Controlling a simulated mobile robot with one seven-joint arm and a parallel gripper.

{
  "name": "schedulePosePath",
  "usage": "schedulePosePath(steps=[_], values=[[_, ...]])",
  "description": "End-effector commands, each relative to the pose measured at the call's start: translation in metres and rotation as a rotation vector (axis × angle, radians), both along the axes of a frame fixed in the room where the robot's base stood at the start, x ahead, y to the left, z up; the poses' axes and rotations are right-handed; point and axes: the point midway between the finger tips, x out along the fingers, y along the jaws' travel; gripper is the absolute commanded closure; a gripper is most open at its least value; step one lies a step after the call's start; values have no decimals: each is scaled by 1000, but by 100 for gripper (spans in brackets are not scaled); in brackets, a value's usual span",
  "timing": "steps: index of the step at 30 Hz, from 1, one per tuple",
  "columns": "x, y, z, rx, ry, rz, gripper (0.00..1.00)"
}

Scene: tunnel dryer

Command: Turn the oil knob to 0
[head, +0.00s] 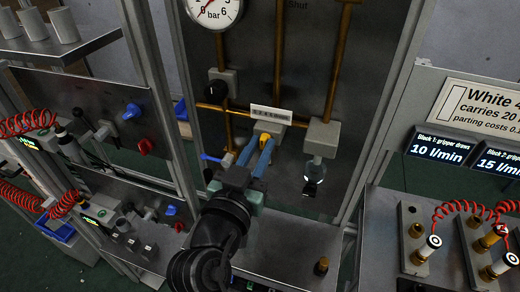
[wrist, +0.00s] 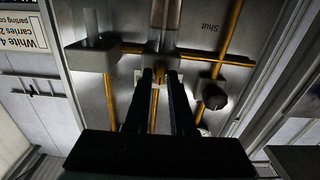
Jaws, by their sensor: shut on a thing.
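The oil knob appears to be the small yellow knob (head: 264,137) on the front of a pale block (head: 271,116) with a white scale label on top. The block sits on the brown pipes of an upright grey panel. My gripper (head: 260,146) reaches up to it from below, its two blue fingers shut on the knob. In the wrist view my gripper (wrist: 160,76) shows as two dark fingers with a bit of yellow knob (wrist: 158,78) between their tips. The fingers hide most of the knob. I cannot read its setting.
A pressure gauge (head: 213,10) is at the panel's top. A black knob (head: 218,91) is left of the block, and a grey block (head: 323,136) with a glass bowl (head: 314,171) is right. A blue lever (head: 211,157) sits left of my fingers. Fittings with red hoses stand at right.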

Motion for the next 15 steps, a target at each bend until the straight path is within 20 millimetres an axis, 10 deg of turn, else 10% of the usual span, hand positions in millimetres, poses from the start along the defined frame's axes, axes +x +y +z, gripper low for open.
schedulePosePath(steps=[15], values=[[0,2,-1,-468,156,2,100]])
